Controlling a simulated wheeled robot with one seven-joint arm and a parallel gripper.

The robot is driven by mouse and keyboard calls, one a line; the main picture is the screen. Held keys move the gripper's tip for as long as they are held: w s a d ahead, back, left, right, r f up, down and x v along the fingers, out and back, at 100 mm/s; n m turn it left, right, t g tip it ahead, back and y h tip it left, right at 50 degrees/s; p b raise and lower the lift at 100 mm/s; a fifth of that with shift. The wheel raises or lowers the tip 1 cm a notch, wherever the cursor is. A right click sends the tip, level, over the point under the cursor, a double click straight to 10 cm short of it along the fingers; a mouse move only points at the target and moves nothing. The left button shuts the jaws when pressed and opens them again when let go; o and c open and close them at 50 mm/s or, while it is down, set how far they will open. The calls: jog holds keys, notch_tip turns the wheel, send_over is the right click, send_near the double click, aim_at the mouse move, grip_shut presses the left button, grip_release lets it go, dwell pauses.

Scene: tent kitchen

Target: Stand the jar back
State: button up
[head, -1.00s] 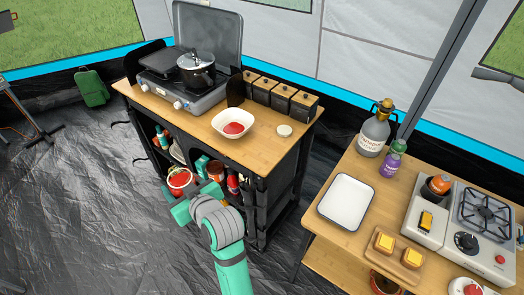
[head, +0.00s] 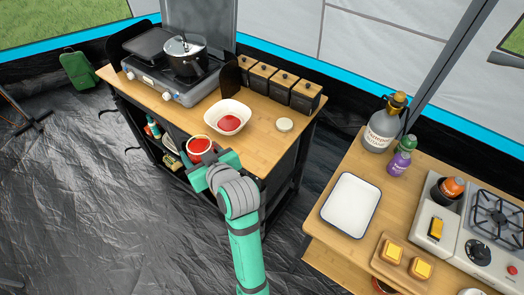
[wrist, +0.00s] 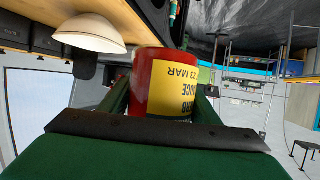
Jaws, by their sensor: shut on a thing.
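The jar (head: 200,145) is red inside, open at the top with a pale rim, and appears about upright. In the wrist view the jar (wrist: 160,82) is red with a yellow label, its lettering upside down in the picture. My gripper (head: 208,165) is shut on the jar and holds it by the front edge of the wooden counter (head: 262,145). The jar's lower part is hidden in the head view. A white bowl (head: 228,117) with red sauce stands on the counter just behind; the bowl (wrist: 92,33) also shows in the wrist view.
A small round pale lid (head: 284,125) lies on the counter right of the bowl. A stove (head: 180,85) with a pot (head: 186,57) stands back left, and black canisters (head: 279,86) line the back. Bare counter lies around the lid. A white tray (head: 350,205) is on the right table.

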jog(key=d+r+m+t+h, duration=0.25)
jog(key=d+m+h, duration=0.25)
jog(key=d, duration=1.5)
jog(key=f+x, duration=0.1)
jog(key=x, duration=0.8)
jog(key=s+f+x, duration=0.1)
jog(key=x, duration=0.4)
jog(key=shift+d+f, duration=0.2)
jog(key=shift+f, duration=0.1)
jog(key=shift+w+a+f, duration=0.1)
jog(key=shift+w+f, duration=0.45)
jog(key=shift+f, duration=0.1)
jog(key=shift+w+f, duration=0.15)
jog(key=shift+f, duration=1.5)
